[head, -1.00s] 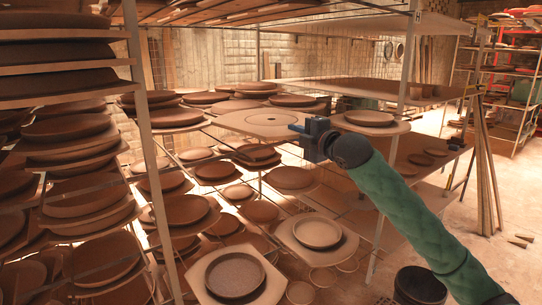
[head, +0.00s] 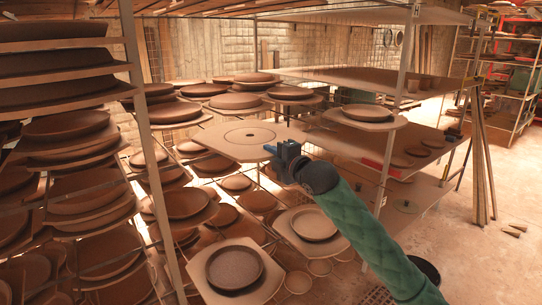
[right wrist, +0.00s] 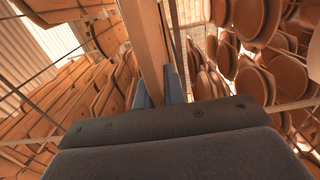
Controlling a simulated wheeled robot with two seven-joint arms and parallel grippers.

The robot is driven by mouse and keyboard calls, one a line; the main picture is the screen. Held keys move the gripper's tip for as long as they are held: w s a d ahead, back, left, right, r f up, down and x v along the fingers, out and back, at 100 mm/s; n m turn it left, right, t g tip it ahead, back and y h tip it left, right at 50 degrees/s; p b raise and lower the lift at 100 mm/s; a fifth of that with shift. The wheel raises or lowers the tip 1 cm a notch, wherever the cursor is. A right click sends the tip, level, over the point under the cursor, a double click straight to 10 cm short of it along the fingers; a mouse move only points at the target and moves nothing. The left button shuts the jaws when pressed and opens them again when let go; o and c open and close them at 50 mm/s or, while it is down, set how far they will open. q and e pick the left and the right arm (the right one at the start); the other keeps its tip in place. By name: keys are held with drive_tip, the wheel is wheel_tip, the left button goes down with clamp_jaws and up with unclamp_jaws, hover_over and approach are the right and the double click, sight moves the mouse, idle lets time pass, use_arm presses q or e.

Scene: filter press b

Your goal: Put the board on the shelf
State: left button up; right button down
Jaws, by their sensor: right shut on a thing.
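The board (head: 212,137) is a flat, pale tan panel with a dark ring and a centre dot on its top face. It is held about level in the head view. My right gripper (head: 280,148) is shut on its right edge. In the right wrist view, the board (right wrist: 145,38) shows nearly edge-on between the two blue fingers (right wrist: 160,90). The shelf rack (head: 148,150) has metal posts and rods that carry boards with round brown plates. I cannot tell whether the held board touches a rod. My left gripper is not in view.
Loaded boards lie close around the held one: a plate on a board (head: 367,113) to the right, stacked plates (head: 235,101) behind, and a lower board with a plate (head: 234,268) in front. A rack post (head: 396,120) stands right of the gripper. Open floor (head: 490,250) is at the right.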

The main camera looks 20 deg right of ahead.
drive_tip(key=shift+f, duration=0.7)
drive_tip(key=c, duration=1.9)
unclamp_jaws()
drive_tip(key=shift+f, duration=0.25)
drive_tip(key=o, duration=0.4)
drive_tip(key=shift+r, duration=0.1)
